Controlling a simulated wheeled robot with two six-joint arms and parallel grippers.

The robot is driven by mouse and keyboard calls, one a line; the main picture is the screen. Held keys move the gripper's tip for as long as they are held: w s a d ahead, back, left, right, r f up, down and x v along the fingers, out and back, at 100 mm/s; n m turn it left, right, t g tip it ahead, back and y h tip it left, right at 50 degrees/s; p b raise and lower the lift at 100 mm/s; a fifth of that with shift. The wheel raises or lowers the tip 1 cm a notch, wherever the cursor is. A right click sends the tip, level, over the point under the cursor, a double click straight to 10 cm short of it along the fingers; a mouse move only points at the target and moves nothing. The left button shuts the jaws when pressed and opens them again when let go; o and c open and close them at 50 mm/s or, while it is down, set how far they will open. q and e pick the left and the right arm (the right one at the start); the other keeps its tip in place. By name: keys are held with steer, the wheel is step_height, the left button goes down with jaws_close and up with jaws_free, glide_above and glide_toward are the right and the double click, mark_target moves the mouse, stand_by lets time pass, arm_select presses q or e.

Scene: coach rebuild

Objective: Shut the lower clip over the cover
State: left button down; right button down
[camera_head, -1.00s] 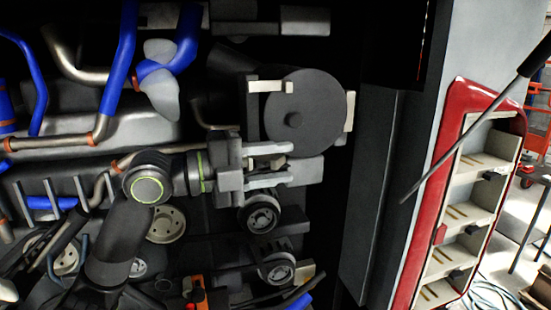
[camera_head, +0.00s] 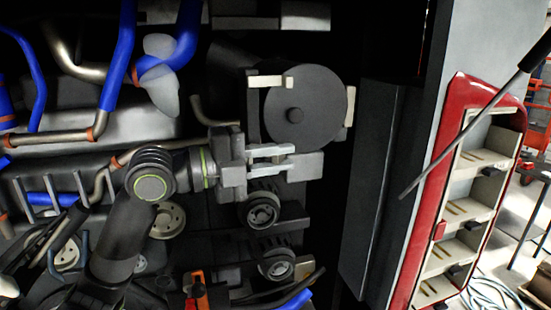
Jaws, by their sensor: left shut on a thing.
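The round dark grey cover (camera_head: 312,85) sits on its dark housing at the middle of the picture, with a knob at its centre. A cream clip (camera_head: 268,81) lies at its upper left and another cream clip (camera_head: 350,106) at its right edge. My left gripper (camera_head: 286,158) comes in from the left just below the cover. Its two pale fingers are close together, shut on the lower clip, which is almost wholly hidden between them. My right gripper is not in view.
Blue hoses (camera_head: 119,60) and a metal pipe (camera_head: 75,137) run at the left. Grey pulleys (camera_head: 262,211) stand below the gripper. A red-framed shelf case (camera_head: 440,170) and a dark rod (camera_head: 470,125) are at the right. Dark open space lies right of the cover.

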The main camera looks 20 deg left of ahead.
arm_select(q)
steer(key=n+t+y, duration=0.1)
steer(key=w+n+t+y+b, duration=0.1)
steer(key=d+n+t+y, duration=0.1)
steer(key=t+y, duration=0.1)
steer(key=shift+w+f+n+b, duration=0.1)
steer(key=shift+w+n+b, duration=0.15)
steer(key=shift+n+b, duration=0.05)
steer(key=w+n+t+y+b, duration=0.1)
steer(key=n+y, duration=0.1)
steer(key=y, duration=0.1)
steer(key=shift+w+t+b, duration=0.15)
steer(key=shift+t+b, duration=0.2)
steer(key=shift+t, duration=0.05)
steer(key=shift+w+a+n+t+y+b, duration=0.1)
steer(key=shift+w+n+t+y+b, duration=0.1)
steer(key=shift+n+y, duration=0.25)
steer(key=shift+w+a+n+t+y+b, duration=0.1)
steer(key=shift+n+t+y+b, duration=0.1)
steer(key=shift+n+y, duration=0.25)
steer(key=c, duration=1.4)
jaws_free()
steer(key=shift+o, duration=0.2)
